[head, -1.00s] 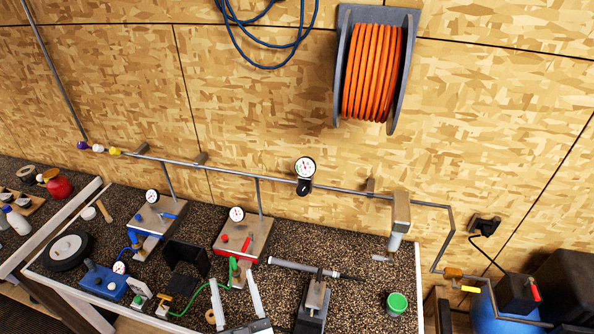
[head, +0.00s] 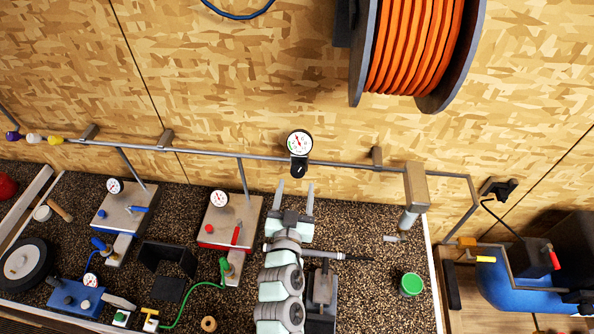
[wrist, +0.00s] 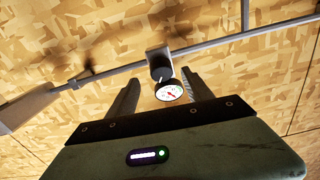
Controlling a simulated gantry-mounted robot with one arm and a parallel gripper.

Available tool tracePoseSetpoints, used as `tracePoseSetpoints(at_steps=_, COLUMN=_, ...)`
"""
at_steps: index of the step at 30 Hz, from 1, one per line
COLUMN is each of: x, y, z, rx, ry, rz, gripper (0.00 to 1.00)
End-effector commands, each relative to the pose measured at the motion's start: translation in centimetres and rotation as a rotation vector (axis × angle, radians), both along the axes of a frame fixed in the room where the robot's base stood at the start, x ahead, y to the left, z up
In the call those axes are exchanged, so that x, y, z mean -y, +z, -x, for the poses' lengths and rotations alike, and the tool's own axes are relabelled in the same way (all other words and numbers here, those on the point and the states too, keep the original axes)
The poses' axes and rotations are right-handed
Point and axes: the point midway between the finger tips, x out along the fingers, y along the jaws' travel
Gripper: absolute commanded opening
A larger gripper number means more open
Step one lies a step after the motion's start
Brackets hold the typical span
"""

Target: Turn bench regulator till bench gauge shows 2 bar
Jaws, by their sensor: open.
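The bench gauge (head: 299,142) is a round white dial with a red needle and coloured marks, mounted on the wall pipe. Its reading is too small to tell. The bench regulator (head: 299,168) is the black body and knob just below the dial. My gripper (head: 294,188) is open and empty, below and in front of the regulator, its two fingers pointing up toward it. In the wrist view the dial (wrist: 169,91) and the black regulator part (wrist: 160,69) appear between the open fingers (wrist: 160,80). I see no contact.
The grey pipe (head: 345,164) runs along the wooden wall. An orange hose reel (head: 420,45) hangs above right. Two gauge stations stand at left, with red (head: 222,222) and blue (head: 125,210) levers. A green-lidded jar (head: 411,284) is at right. The wall around the regulator is clear.

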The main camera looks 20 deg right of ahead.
Motion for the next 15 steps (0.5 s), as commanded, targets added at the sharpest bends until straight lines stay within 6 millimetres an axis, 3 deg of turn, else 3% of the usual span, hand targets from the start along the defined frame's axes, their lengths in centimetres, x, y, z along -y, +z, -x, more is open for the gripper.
tracePoseSetpoints(at_steps=7, x=1.8, y=0.4, z=-3.3, rx=0.004, ry=0.001, rz=0.002, gripper=0.59)
tracePoseSetpoints(at_steps=15, x=2.4, y=0.1, z=-4.4, rx=0.002, ry=0.001, rz=0.001, gripper=0.59)
